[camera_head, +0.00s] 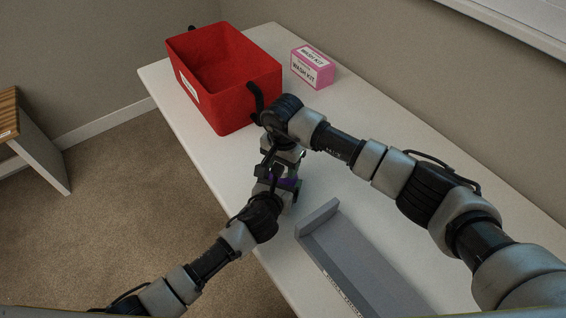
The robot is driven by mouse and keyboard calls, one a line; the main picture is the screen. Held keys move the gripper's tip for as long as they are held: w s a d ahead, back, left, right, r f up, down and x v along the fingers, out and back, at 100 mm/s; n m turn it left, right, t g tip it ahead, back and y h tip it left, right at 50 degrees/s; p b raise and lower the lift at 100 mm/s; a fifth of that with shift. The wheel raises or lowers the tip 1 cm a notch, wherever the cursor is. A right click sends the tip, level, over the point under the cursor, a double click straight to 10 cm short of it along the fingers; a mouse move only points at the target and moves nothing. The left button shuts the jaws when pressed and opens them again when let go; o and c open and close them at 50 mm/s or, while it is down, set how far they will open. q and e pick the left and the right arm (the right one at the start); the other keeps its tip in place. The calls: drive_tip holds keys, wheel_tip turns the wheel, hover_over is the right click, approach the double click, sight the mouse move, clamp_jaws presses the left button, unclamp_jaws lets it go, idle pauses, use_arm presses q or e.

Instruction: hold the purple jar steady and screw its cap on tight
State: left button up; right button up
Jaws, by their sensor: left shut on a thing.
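The purple jar (288,183) shows only as a small patch of purple over the white table, mostly covered by my grippers. My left gripper (277,180) reaches in from the left and is shut on the jar from the side. My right gripper (291,153) is directly above the jar and points down at its top. Its fingers are too small and covered to tell whether they are open or shut. I cannot make out the cap; the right gripper and wrist hide the jar's top.
A red fabric bin (222,110) with dark handles stands behind my grippers. A pink wash kit box (312,68) is at the back by the wall. A grey tray (360,265) lies at the front right. The white table (215,160) has its left edge close by.

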drive_tip(key=shift+m, duration=1.6)
drive_tip(key=shift+c, duration=0.2)
drive_tip(key=o, duration=1)
drive_tip(key=shift+r, duration=2.25)
drive_tip(key=shift+c, duration=0.4)
